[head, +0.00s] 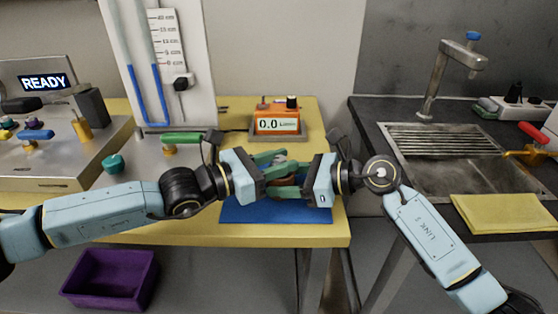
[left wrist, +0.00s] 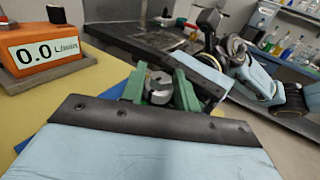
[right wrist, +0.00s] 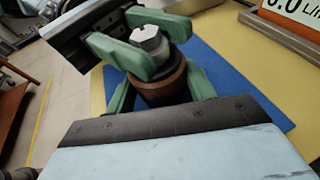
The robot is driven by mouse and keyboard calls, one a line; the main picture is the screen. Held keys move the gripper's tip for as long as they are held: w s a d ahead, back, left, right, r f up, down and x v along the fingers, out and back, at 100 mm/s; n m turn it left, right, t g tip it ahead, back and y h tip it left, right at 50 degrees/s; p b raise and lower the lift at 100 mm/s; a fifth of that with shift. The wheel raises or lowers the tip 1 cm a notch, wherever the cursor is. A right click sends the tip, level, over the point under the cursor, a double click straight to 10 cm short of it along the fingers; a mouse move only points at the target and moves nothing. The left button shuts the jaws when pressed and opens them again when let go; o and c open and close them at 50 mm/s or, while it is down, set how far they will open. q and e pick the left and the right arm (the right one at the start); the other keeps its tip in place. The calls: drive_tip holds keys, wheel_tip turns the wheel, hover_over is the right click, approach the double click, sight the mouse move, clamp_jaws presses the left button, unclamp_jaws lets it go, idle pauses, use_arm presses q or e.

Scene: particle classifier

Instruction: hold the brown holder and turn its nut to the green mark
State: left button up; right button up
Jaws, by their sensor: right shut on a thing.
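The brown holder (right wrist: 165,90) is upright in the right wrist view, with a pale metal hex nut (right wrist: 148,38) on top. My right gripper (head: 290,183) is shut around the holder's body, a green finger on each side. My left gripper (head: 274,163) comes from the opposite side, higher up, its fingers on either side of the nut. In the left wrist view the nut (left wrist: 158,86) sits between those fingers, which look parted with little room beside it. In the head view the fingers cover most of the holder. I cannot make out the green mark.
A blue mat (head: 275,212) lies beneath on the yellow table (head: 200,232). An orange meter (head: 277,122) reading 0.0 stands behind. A valve with a green handle (head: 182,137) is at the left. A sink (head: 450,165) and yellow cloth (head: 500,212) are at the right.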

use_arm(q)
drive_tip(key=shift+c, duration=1.2)
drive_tip(key=shift+r, duration=0.1)
drive_tip(key=shift+d+m+g, duration=0.1)
drive_tip(key=shift+m+g, duration=0.2)
drive_tip(key=shift+m+g+h, duration=0.6)
drive_tip(key=shift+g, duration=0.4)
drive_tip(key=o, duration=1)
drive_tip(key=shift+c, duration=0.2)
